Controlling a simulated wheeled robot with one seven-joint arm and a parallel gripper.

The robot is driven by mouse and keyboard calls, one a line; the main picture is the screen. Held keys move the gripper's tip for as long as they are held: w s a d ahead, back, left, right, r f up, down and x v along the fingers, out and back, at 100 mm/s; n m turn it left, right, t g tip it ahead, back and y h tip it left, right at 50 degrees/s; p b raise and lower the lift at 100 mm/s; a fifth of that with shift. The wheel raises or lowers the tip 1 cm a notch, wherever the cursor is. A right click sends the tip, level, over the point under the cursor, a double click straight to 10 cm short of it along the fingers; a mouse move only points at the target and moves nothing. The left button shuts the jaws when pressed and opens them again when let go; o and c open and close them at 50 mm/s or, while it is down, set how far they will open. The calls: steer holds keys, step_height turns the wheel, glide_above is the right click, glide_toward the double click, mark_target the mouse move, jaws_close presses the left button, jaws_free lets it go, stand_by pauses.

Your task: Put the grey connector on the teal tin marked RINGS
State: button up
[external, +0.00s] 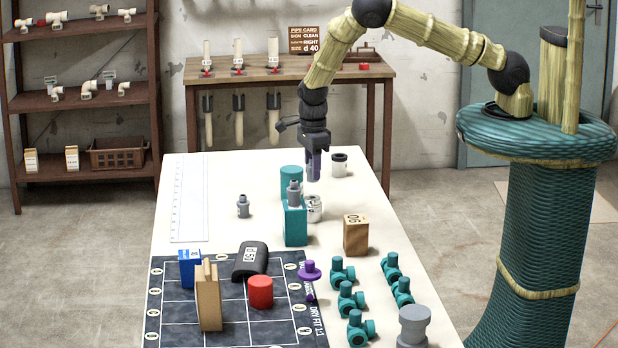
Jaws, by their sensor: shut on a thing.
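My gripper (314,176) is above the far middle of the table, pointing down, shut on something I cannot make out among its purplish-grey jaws. One grey connector (294,190) appears upright on a teal box-shaped tin (296,228), left of and below the gripper. Another grey connector (243,207) stands on the table further left. I cannot read RINGS on either teal tin.
A silvery can (314,209) stands beside the teal box; a white can (339,165) is behind. A wooden block (356,235), several teal fittings (351,299) and a dark grid mat (175,328) with items occupy the front. Bare table surrounds the left connector.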

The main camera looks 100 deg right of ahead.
steer(key=w+d+r+b, duration=0.4)
steer(key=d+r, duration=0.5)
steer(key=d, duration=0.3)
steer(key=shift+w+b, duration=0.2)
steer(key=shift+b, duration=0.6)
steer(key=shift+d, duration=0.1)
steer(key=p, duration=0.2)
glide_above(292, 169)
steer(key=shift+d+f, duration=0.2)
steer(key=shift+f, duration=2.9)
steer(key=shift+w+f+p, duration=0.1)
steer(key=shift+f+p, duration=0.25)
steer(key=shift+f, duration=1.6)
